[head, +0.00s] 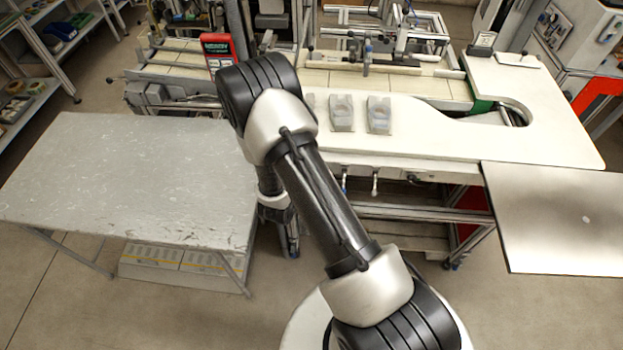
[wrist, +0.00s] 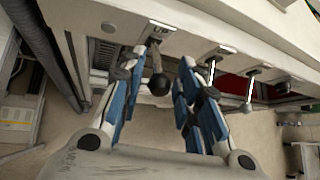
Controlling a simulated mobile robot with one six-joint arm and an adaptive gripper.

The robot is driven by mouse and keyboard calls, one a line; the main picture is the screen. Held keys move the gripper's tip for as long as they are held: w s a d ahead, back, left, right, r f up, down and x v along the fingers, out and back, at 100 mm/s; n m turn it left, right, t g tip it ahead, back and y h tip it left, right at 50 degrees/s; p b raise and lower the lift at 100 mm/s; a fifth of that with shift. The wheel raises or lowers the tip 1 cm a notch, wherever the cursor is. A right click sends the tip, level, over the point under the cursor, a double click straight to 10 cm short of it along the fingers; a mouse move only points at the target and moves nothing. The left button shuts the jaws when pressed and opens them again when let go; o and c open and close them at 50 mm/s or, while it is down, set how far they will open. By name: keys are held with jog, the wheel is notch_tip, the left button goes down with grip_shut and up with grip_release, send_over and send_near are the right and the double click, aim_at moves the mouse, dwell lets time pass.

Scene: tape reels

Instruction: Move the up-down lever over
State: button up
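The up-down lever (wrist: 158,84) has a dark round knob on a short metal shaft. In the wrist view it hangs from the pale underside panel, beside a small label (wrist: 160,30) that seems to begin with "UP". My gripper (wrist: 161,60) is open, with one blue-and-grey finger on each side of the lever. Gaps show between the knob and both fingers, so nothing is gripped. In the head view my own arm hides this lever. My gripper shows only partly there, low beside the white worktop's front edge.
Other levers (wrist: 250,92) hang to the right on the same panel, one close to my right finger. In the head view, two levers (head: 375,183) hang under the white worktop (head: 440,135). A grey table (head: 130,180) stands at left. Bare floor lies in front.

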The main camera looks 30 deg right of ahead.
jog(key=shift+o, duration=0.5)
jog(key=shift+r, duration=0.1)
jog(key=shift+s+a+r, duration=0.2)
jog(key=shift+a+r, duration=0.05)
jog(key=shift+a, duration=0.05)
jog(key=v, duration=1.1)
